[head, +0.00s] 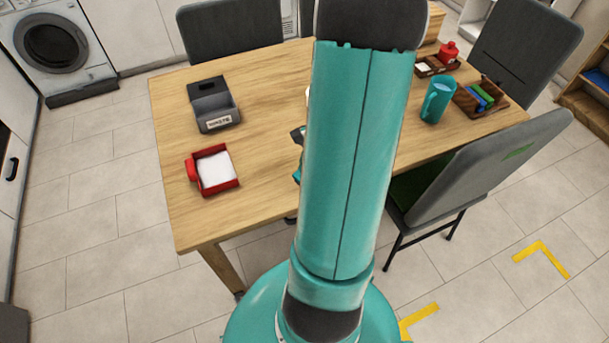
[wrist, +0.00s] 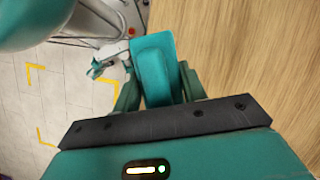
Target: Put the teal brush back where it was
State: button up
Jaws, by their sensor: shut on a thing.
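The teal brush (wrist: 153,68) is between the fingers of my gripper (wrist: 158,92) in the wrist view. A broad, flat teal face of it points up at the camera. My gripper is shut on it, over or beside the table's edge, with wood on the right and floor tiles on the left. In the head view my arm hides most of the gripper and the brush; only small dark and teal bits show left of the arm. I cannot tell how high the brush is above the table (head: 265,100).
A grey bin with a label (head: 218,108) and a red tray with white contents (head: 215,168) stand on the table's left. A teal mug (head: 437,102), a wooden tray (head: 499,101) with coloured pieces and a red bottle (head: 449,52) stand at right. Chairs surround the table.

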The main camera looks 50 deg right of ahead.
jog(key=shift+w+d+f, duration=0.15)
jog(key=shift+w+f, duration=0.8)
jog(key=shift+f, duration=0.25)
jog(key=shift+w+f, duration=0.2)
jog(key=shift+f, duration=1.5)
jog(key=shift+f, duration=0.2)
jog(key=o, duration=0.9)
jog(key=shift+r, duration=0.1)
